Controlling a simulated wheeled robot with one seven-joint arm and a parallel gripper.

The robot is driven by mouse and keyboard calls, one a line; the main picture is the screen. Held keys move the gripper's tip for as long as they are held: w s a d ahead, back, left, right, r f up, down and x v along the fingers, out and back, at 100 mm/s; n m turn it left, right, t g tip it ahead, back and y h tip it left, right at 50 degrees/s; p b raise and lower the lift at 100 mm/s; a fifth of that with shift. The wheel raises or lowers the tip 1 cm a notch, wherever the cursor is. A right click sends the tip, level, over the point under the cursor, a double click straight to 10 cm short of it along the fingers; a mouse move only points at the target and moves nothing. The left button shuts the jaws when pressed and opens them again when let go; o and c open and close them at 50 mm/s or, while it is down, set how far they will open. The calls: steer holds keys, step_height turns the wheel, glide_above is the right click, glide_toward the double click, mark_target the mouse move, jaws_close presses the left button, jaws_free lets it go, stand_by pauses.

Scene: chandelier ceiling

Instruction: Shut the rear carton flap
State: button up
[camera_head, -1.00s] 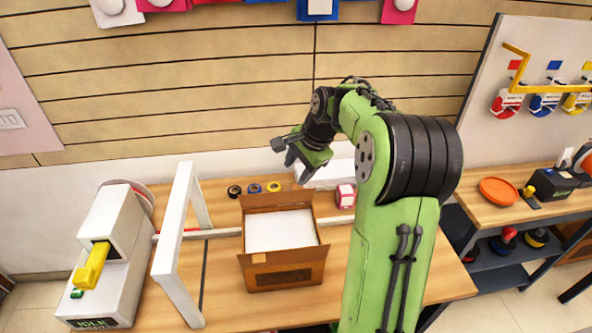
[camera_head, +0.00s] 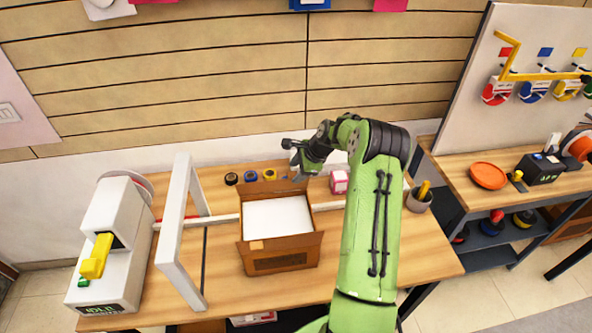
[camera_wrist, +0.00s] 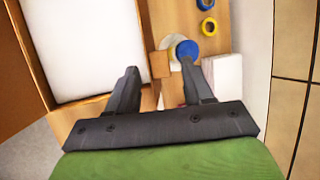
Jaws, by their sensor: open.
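The brown open carton (camera_head: 282,264) stands on the wooden table, with a white block or sheet (camera_head: 277,217) filling its inside. The rear flap (camera_head: 270,189) stands up along the carton's back edge. My gripper (camera_head: 297,177) is open and empty at the rear right corner of the carton, close to that flap. In the wrist view, my gripper (camera_wrist: 160,80) has its two dark fingers apart. The carton's white content (camera_wrist: 85,45) shows to their left. I cannot tell whether a finger touches the flap.
Several tape rolls (camera_head: 250,176) lie behind the carton. A pink-and-white box (camera_head: 339,182) stands to the right of my gripper. A white frame (camera_head: 176,230) and an idle machine (camera_head: 108,245) stand at left.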

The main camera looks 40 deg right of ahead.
steer(key=shift+w+a+f, duration=0.1)
steer(key=shift+w+f, duration=0.15)
steer(key=shift+f, duration=0.25)
jaws_close()
